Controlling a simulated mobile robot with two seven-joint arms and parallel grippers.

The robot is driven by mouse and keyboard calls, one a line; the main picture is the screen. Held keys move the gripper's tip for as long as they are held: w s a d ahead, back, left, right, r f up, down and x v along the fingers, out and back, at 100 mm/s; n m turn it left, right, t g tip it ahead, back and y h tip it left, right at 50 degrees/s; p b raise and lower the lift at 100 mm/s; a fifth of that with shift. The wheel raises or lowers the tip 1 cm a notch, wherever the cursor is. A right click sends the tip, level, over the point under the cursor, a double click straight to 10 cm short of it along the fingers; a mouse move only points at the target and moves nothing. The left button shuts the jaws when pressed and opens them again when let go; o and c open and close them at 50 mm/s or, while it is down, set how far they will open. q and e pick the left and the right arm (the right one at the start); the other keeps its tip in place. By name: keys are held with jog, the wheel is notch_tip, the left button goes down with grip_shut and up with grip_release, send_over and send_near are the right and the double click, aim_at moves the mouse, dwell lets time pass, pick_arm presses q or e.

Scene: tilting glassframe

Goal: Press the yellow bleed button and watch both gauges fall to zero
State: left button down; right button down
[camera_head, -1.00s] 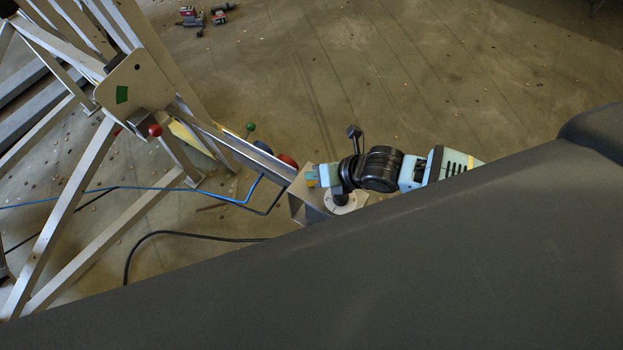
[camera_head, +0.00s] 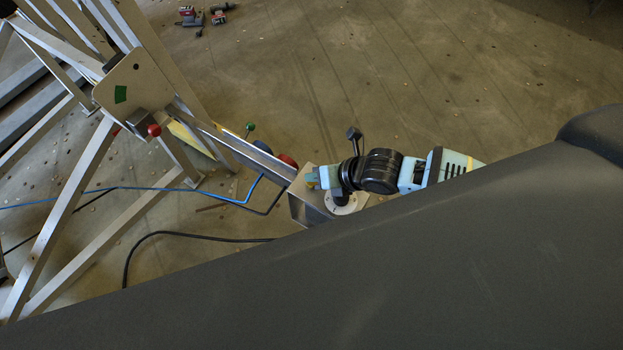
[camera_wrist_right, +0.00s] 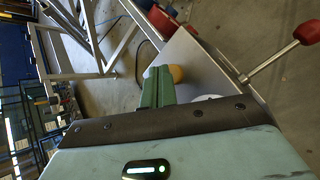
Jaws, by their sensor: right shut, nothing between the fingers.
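The yellow-orange bleed button (camera_wrist_right: 176,73) shows in the right wrist view on a metal box, just beyond my fingertips. My right gripper (camera_wrist_right: 158,87) is shut and empty, with its green fingers right at the button and partly covering it; I cannot tell whether they touch. In the head view my right gripper (camera_head: 314,179) is over the top of the metal box (camera_head: 301,207). A pale round plate (camera_head: 344,203) sits on the box, partly under my wrist. No gauge face can be made out in either view. My left gripper is not in view.
A metal frame with a panel (camera_head: 135,82) and red knob (camera_head: 154,130) stands at the left. A green-knobbed lever (camera_head: 250,127) rises near the rail. Blue (camera_head: 130,188) and black hoses cross the floor. Tools (camera_head: 191,17) lie at the back. A dark surface fills the lower right.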

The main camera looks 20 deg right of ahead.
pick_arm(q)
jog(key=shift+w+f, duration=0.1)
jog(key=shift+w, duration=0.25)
pick_arm(e)
jog(key=shift+f, duration=0.25)
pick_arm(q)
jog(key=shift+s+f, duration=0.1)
pick_arm(e)
jog(key=shift+f, duration=0.15)
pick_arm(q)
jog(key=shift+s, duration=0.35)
pick_arm(e)
jog(key=shift+r+p, duration=0.3)
jog(key=shift+r, duration=0.5)
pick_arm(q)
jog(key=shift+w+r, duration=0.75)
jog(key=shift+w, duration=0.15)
